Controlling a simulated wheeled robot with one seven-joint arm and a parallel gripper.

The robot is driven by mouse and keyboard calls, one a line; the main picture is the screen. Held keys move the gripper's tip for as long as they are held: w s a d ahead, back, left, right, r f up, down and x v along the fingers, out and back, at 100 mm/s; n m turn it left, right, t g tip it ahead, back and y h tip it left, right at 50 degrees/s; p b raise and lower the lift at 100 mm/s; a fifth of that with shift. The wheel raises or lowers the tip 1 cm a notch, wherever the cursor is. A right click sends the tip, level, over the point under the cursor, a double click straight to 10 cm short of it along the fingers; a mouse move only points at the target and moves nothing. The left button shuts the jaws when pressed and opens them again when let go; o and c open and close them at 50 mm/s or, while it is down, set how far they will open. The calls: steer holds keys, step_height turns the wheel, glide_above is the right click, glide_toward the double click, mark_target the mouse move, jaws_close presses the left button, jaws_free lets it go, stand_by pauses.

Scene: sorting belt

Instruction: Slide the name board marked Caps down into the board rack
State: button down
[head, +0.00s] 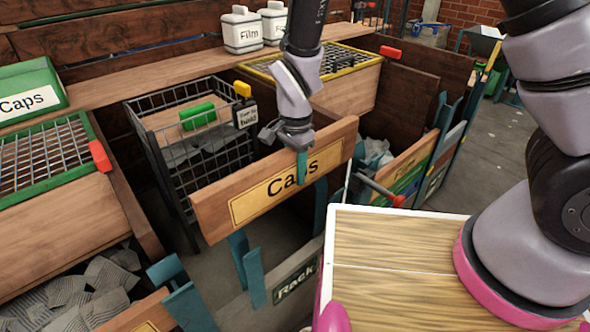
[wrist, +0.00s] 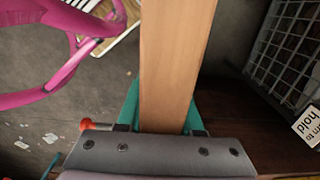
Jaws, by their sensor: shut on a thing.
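The name board marked Caps (head: 240,208), a long wooden plank with a yellow label, hangs slightly tilted, its right end higher in the picture. My gripper (head: 302,163) is shut on its top edge near the middle. In the wrist view, the teal fingers of my gripper (wrist: 163,118) close on both sides of the board (wrist: 178,60). The board rack (head: 297,283), a low grey panel marked Rack with teal upright posts (head: 254,278), stands below the board. The board hides parts of the posts, so I cannot tell whether its lower edge is between them.
A black wire basket (head: 190,150) with a green item stands behind the board. A bin of grey pieces (head: 80,290) is at lower left. Other boards stand in teal posts at right (head: 430,165). A wooden-topped surface (head: 395,250) is at front right.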

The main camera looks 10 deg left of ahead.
step_height(320, 180, down, 31)
steer(key=shift+f, duration=0.1)
stand_by(1.5)
steer(key=shift+f, duration=0.1)
steer(key=shift+f, duration=0.6)
steer(key=shift+c, duration=2.4)
jaws_free()
step_height(320, 180, up, 11)
